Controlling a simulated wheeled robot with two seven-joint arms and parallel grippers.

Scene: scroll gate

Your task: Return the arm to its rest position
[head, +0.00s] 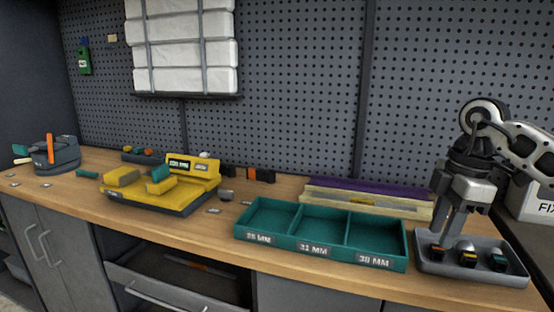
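My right arm comes in from the right edge. Its gripper (452,236) points down over the left part of a grey tray (505,277) on the bench. The fingertips are close to the tray's back left side; I cannot tell whether they touch it or how far apart they are. In the tray are several small dark pieces, one with a yellow mark (468,258) and one with a teal top (497,262). A rounded silver part shows beside the fingers. My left gripper is not in view.
A yellow device (165,183) stands further left. A white box (537,206) is at the right edge.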

